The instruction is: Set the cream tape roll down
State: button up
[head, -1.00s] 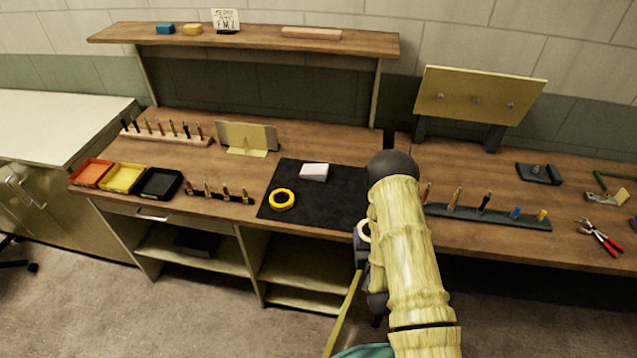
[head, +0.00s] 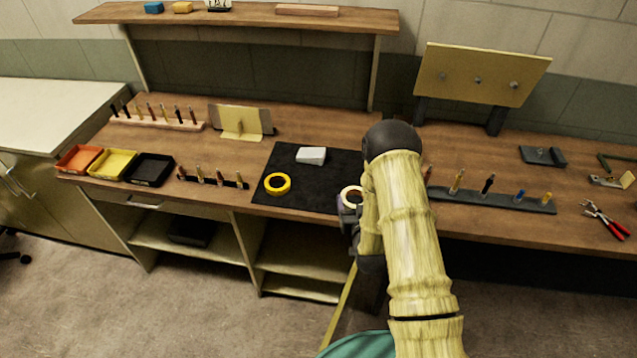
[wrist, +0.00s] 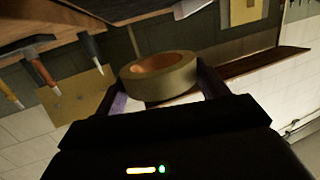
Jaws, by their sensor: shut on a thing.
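The cream tape roll (wrist: 172,80) is held between the two fingers of my gripper (wrist: 160,92) in the wrist view. In the head view the cream roll (head: 350,194) shows just left of my arm, in front of the right part of the black mat (head: 318,187). My gripper (head: 350,203) there is partly hidden by my arm. I cannot tell whether the roll touches the mat. A yellow tape roll (head: 277,184) and a white block (head: 311,155) lie on the mat.
Orange (head: 80,158), yellow (head: 114,163) and black (head: 149,169) trays stand at the left of the workbench. A rack of small tools (head: 211,178) is left of the mat. A dark tool rack (head: 500,200) lies right of my arm. The mat's middle is clear.

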jog(key=shift+n+y, duration=0.5)
jog(key=shift+y, duration=0.3)
jog(key=w+a+b, duration=0.4)
jog(key=w, duration=0.1)
jog(key=shift+w+a+f, duration=0.15)
jog(key=shift+w, duration=0.1)
notch_tip(320, 180, up, 2)
jog(key=n+y+b, duration=0.1)
jog(key=b, duration=0.3)
send_over(324, 200)
jog(key=shift+w+r+n+g+y, duration=0.15)
jog(key=shift+r+n+g+y, duration=0.15)
jog(key=shift+r, duration=0.05)
jog(key=shift+w, duration=0.1)
jog(key=f, duration=0.3)
jog(key=f+p, duration=0.1)
jog(key=f, duration=0.1)
jog(key=shift+d+f, duration=0.2)
jog(key=shift+f, duration=0.2)
jog(key=shift+s+a, duration=0.1)
jog(key=shift+s, duration=0.1)
